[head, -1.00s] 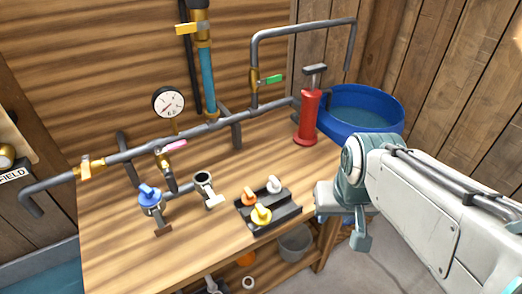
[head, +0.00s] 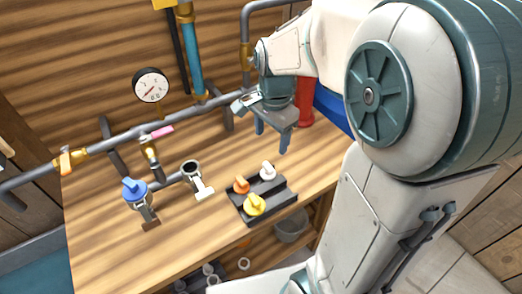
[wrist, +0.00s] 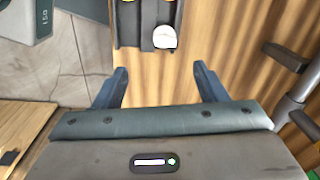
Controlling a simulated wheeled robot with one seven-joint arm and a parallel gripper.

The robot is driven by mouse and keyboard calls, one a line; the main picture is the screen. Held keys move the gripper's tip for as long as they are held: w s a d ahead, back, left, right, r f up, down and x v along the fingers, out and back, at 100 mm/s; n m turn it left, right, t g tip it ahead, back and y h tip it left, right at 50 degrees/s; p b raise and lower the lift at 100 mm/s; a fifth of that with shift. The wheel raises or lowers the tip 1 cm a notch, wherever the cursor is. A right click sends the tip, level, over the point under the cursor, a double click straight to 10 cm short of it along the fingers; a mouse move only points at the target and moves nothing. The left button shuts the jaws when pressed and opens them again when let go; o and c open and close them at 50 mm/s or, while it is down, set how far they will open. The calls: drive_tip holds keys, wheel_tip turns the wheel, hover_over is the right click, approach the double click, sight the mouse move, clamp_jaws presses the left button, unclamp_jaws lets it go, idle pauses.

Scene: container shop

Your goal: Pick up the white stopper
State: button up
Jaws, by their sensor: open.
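The white stopper (head: 267,170) sits in the back right of a dark tray (head: 262,205) on the wooden bench. An orange stopper (head: 241,184) and a yellow stopper (head: 255,204) sit in the same tray. My gripper (head: 271,148) is open and empty above the bench, just behind the tray, fingers pointing down. In the wrist view the white stopper (wrist: 164,37) lies beyond and between the fingertips of my gripper (wrist: 158,72), apart from them.
A blue-capped valve (head: 135,190) and an open pipe end (head: 191,170) stand left of the tray. Pipes with a gauge (head: 151,86) run behind. A red pump (head: 305,105) and blue tub (head: 333,108) are partly hidden by my arm.

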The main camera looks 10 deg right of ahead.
sight(270, 165)
drive_tip(key=f, duration=0.3)
drive_tip(key=w+f+m, duration=0.1)
drive_tip(key=f, duration=0.2)
drive_tip(key=w+f+m, duration=0.1)
drive_tip(key=f, duration=0.2)
drive_tip(key=shift+f, duration=0.15)
drive_tip(key=shift+s+d+f+b, duration=0.1)
drive_tip(key=shift+f+b, duration=0.05)
drive_tip(key=shift+f, duration=1.2)
drive_tip(key=shift+s+d+f+b, duration=0.1)
drive_tip(key=shift+f+b, duration=0.05)
drive_tip(key=shift+f, duration=1.2)
drive_tip(key=c, duration=1)
